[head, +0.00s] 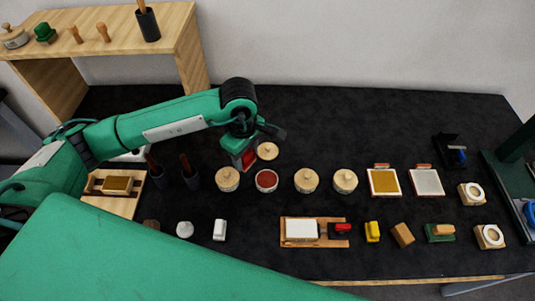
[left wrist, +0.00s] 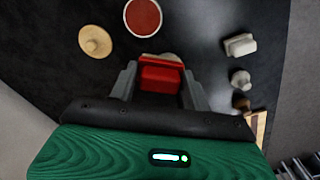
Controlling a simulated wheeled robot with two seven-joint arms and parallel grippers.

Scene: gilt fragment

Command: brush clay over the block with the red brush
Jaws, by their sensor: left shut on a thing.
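My left gripper (head: 247,158) is shut on the red brush (left wrist: 160,76), whose red body shows between the fingers in the left wrist view. A pale part shows just past it, perhaps its bristles. The brush is partly hidden by the gripper in the head view. An open pot of red-brown clay (head: 266,181) stands just in front and to the right of the gripper; it also shows in the left wrist view (left wrist: 143,16). A white block (head: 301,229) sits on a wooden board (head: 284,243) at the front middle. My right gripper is not in view.
Lidded pots (head: 306,180) stand beside the clay pot. A loose wooden lid (head: 267,151) lies behind it. Dark holders (head: 191,178) stand to the left. A red-topped thing (head: 341,227) sits at the board's right end. The back of the black table is mostly clear.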

